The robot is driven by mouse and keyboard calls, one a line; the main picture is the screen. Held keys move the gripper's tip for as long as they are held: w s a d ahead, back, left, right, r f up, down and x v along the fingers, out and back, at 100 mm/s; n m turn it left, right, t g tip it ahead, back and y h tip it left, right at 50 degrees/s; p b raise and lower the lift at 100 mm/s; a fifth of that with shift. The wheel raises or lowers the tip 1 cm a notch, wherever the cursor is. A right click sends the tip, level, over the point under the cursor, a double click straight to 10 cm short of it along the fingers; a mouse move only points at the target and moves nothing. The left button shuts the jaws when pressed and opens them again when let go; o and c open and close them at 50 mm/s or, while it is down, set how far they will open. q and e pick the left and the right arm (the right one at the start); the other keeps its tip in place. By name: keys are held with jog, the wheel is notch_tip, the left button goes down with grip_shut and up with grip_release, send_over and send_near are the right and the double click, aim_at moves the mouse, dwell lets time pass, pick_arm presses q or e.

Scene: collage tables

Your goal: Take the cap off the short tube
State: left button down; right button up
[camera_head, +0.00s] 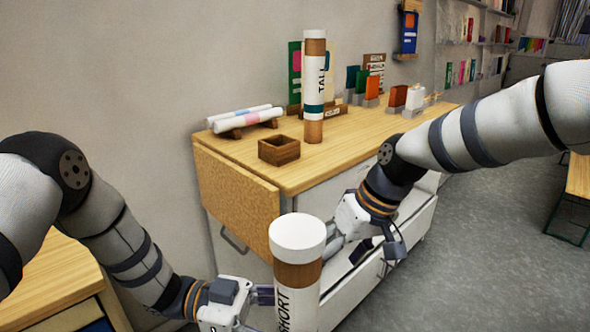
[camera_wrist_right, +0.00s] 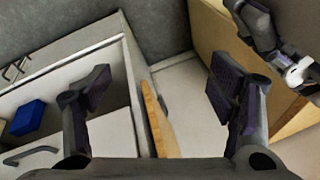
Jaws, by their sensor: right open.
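The short tube (camera_head: 297,305) is a cardboard cylinder with a white label reading SHORT. It stands upright at the front centre of the head view, its bottom cut off by the frame. Its white cap (camera_head: 299,232) sits on its top end. My left gripper (camera_head: 268,294) is shut on the tube's body from the left, below the cap; its fingertips are partly hidden. My right gripper (camera_head: 335,243) is open, right of and partly behind the tube near cap height. In the right wrist view its spread fingers (camera_wrist_right: 162,92) have neither tube nor cap between them.
The tall tube (camera_head: 314,130) stands on the wooden-topped table (camera_head: 350,152) behind. A small wooden box (camera_head: 279,150), rolled papers on a stand (camera_head: 247,121) and several colour samples (camera_head: 372,86) share that top. An open drawer (camera_head: 408,235) lies beneath my right arm.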

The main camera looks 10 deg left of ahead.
jog(key=a+r+n, duration=0.2)
jog(key=a+r, duration=0.1)
jog(key=r, duration=1.1)
notch_tip(320, 180, up, 14)
jog(key=n+h, duration=0.4)
send_over(295, 231)
jog(key=shift+g, duration=0.4)
notch_tip(295, 231, down, 12)
jog(key=shift+r, duration=0.1)
jog(key=c, duration=1.4)
jog(key=shift+r, duration=0.15)
jog(key=shift+r, duration=1.05)
